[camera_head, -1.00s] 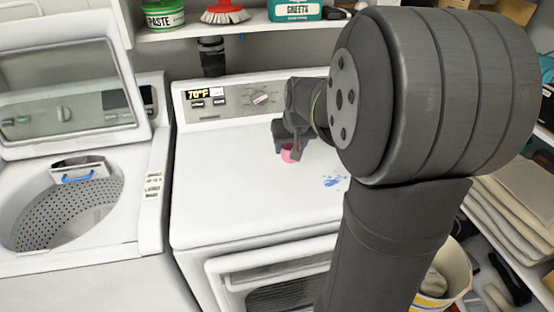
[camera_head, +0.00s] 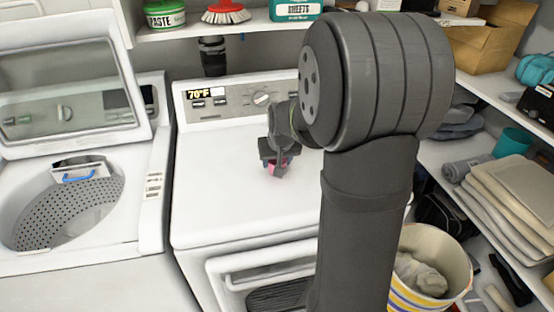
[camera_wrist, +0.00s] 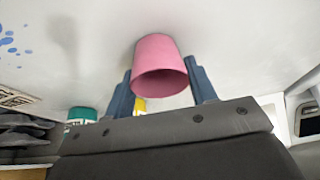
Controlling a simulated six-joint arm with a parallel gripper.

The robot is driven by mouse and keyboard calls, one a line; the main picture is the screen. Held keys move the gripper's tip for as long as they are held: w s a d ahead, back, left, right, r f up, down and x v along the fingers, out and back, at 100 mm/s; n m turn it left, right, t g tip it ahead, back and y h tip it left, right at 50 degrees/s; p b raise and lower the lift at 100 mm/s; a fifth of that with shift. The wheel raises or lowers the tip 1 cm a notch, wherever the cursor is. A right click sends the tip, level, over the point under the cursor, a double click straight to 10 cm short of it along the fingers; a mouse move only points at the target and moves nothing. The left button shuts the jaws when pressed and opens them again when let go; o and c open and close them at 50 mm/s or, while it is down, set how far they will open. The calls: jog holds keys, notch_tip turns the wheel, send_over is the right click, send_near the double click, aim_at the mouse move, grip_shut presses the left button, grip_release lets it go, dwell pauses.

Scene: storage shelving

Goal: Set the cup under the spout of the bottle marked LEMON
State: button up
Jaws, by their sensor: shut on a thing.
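My gripper (camera_head: 275,158) is over the white dryer top in the head view, partly hidden by my arm. It is shut on the pink cup (camera_head: 273,170), of which only a small part shows there. In the wrist view the cup (camera_wrist: 160,52) sits between the two blue-grey fingers of my gripper (camera_wrist: 159,70), its wide open rim facing the camera. I cannot tell whether the cup touches the dryer top. No bottle marked LEMON can be made out. A small yellow thing (camera_wrist: 139,106) shows behind the cup, too hidden to identify.
The dryer top (camera_head: 215,190) is clear left of my gripper; a blue spill (camera_wrist: 7,42) marks it. An open washer (camera_head: 75,205) stands at left. A shelf above holds a green PASTE tub (camera_head: 165,15), a red brush (camera_head: 226,12) and a teal SHEETS box (camera_head: 294,10).

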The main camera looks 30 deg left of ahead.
jog(key=o, duration=1)
jog(key=shift+o, duration=0.6)
jog(key=v, duration=1.2)
